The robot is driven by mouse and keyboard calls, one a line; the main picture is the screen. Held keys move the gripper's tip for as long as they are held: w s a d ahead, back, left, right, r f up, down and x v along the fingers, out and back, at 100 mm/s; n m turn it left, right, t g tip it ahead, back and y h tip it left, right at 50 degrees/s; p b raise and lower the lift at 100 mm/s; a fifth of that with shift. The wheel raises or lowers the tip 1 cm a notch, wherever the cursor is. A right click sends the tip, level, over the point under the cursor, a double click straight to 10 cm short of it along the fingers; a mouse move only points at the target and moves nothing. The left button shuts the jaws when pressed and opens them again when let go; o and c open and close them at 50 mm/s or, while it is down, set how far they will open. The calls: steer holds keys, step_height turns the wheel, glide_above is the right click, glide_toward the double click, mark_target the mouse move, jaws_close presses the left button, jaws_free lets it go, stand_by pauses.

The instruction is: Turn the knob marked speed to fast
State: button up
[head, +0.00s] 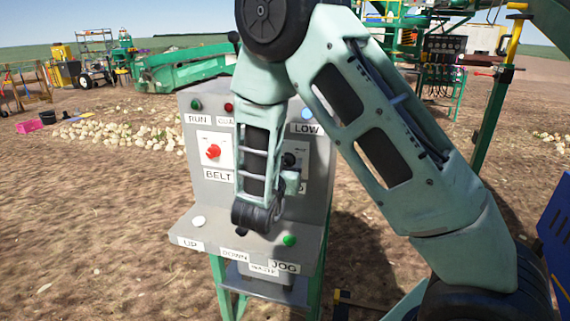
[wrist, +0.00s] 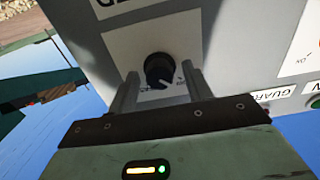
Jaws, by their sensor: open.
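A black round knob (wrist: 159,70) sits on a white plate (wrist: 120,48) on the grey control panel. A pale mark shows near its lower side in the wrist view, but the small print is too blurred to read. My gripper (wrist: 160,78) is open, with one finger on each side of the knob; I cannot tell if they touch it. In the head view the black knob (head: 289,159) shows right of my forearm. My gripper (head: 291,180) is close to the panel there, and the label under the knob is mostly hidden.
A red BELT knob (head: 213,151) is left of my arm. RUN (head: 196,104) and LOW (head: 306,114) lights are above. The lower shelf has a white UP button (head: 198,221) and a green JOG button (head: 289,240). A GUARD label (wrist: 272,94) is right of my gripper.

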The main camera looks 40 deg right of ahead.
steer(key=c, duration=1)
steer(key=shift+f+m+b, duration=0.15)
steer(key=shift+m+b, duration=0.25)
steer(key=shift+b, duration=0.2)
steer(key=m+b, duration=0.8)
steer(key=b, duration=0.4)
steer(key=m+b, duration=0.9)
steer(key=b, duration=0.3)
steer(key=shift+s+f, duration=0.15)
